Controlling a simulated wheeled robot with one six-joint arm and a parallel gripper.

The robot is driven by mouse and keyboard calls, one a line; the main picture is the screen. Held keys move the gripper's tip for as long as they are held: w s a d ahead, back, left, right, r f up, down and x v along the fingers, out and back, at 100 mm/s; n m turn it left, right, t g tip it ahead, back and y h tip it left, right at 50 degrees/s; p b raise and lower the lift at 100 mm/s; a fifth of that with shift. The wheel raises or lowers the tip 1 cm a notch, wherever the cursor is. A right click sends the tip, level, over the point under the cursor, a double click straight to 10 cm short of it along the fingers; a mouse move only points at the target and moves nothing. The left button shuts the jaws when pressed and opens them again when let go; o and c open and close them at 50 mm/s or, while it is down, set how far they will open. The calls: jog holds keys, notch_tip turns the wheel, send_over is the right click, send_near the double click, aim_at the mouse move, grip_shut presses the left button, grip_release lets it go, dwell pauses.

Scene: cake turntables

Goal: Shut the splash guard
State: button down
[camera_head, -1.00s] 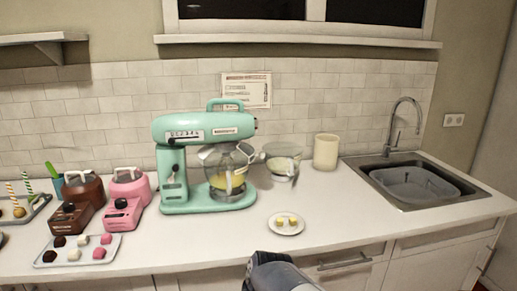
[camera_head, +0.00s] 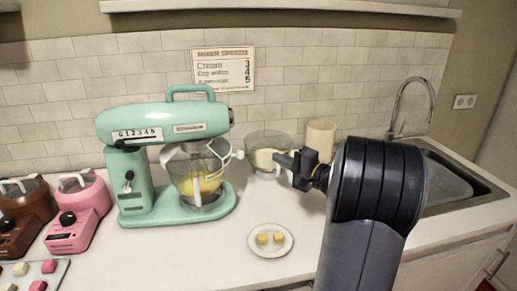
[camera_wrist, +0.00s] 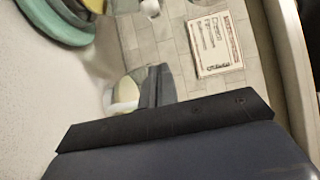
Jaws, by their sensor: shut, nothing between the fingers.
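The mint-green stand mixer (camera_head: 165,130) stands on the counter with a clear bowl (camera_head: 200,193) of yellow mix under its head. A clear, greyish splash guard (camera_head: 207,150) sits around the top of the bowl; a small whitish knob (camera_head: 239,155) sticks out on its right side. How far the guard stands open is hard to tell. My gripper (camera_head: 279,158) is shut and empty, pointing left, a short way right of the knob and apart from it. In the wrist view its fingers (camera_wrist: 157,86) are together, and the mixer's green edge (camera_wrist: 58,22) shows at top left.
A glass bowl (camera_head: 268,150) and a cream canister (camera_head: 320,140) stand behind my gripper. A small plate with yellow cubes (camera_head: 270,250) lies in front. Pink (camera_head: 80,215) and brown (camera_head: 25,225) appliances stand left, the sink (camera_head: 445,190) right. A speed chart (camera_head: 223,69) hangs on the wall.

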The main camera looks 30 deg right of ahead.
jog(key=p+x, duration=0.3)
jog(key=x, duration=0.7)
jog(key=shift+s+a+p, duration=0.3)
jog(key=shift+s+a, duration=0.95)
jog(key=shift+a, duration=0.25)
jog(key=shift+s+f+b, duration=0.1)
jog(key=shift+s+b, duration=0.05)
jog(key=shift+b, duration=0.25)
jog(key=shift+s+a+m+h+b, duration=0.2)
jog(key=shift+s+m+h+b, duration=0.1)
jog(key=shift+h+b, duration=0.35)
